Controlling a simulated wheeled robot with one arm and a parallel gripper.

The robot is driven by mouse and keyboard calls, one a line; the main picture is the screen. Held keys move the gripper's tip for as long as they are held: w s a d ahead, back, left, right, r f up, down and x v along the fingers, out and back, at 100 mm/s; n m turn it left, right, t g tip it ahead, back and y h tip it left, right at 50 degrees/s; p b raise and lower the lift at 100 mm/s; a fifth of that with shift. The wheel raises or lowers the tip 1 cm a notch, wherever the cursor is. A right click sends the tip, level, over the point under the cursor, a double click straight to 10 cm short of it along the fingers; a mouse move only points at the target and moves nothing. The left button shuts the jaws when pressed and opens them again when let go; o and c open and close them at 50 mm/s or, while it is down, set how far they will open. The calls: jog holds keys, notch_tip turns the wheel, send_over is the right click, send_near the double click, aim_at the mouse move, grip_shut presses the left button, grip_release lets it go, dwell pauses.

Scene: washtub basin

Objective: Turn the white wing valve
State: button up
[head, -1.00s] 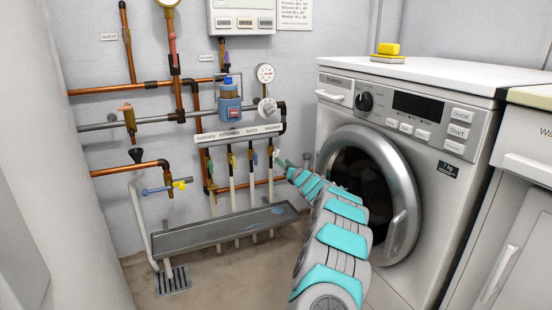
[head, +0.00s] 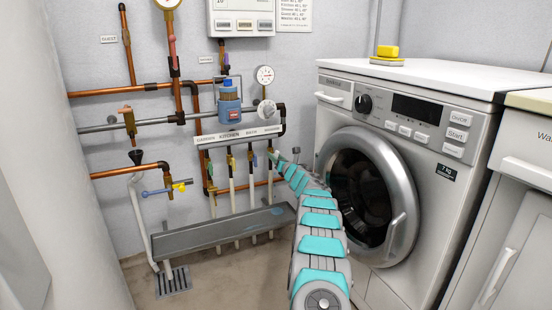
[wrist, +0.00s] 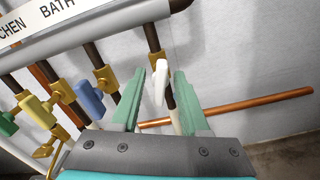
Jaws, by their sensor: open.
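The white wing valve (wrist: 161,82) is a small pale handle on the rightmost dark pipe in the wrist view. A brass body (wrist: 159,62) sits at its back. My gripper (wrist: 160,75) is open, with one green finger on each side of the white handle. I cannot tell whether either finger touches it. In the head view my gripper (head: 273,157) is at the right end of the valve row, below the label rail (head: 238,134). There it largely hides the white valve.
A blue wing valve (wrist: 88,98), a beige one (wrist: 40,110) and a green one (wrist: 7,126) sit left of my gripper. A copper pipe (wrist: 265,107) runs behind it along the wall. The washing machine (head: 405,150) stands close right of my arm; a trough (head: 215,236) lies below.

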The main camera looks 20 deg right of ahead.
grip_shut()
dwell(0.3)
dwell(0.3)
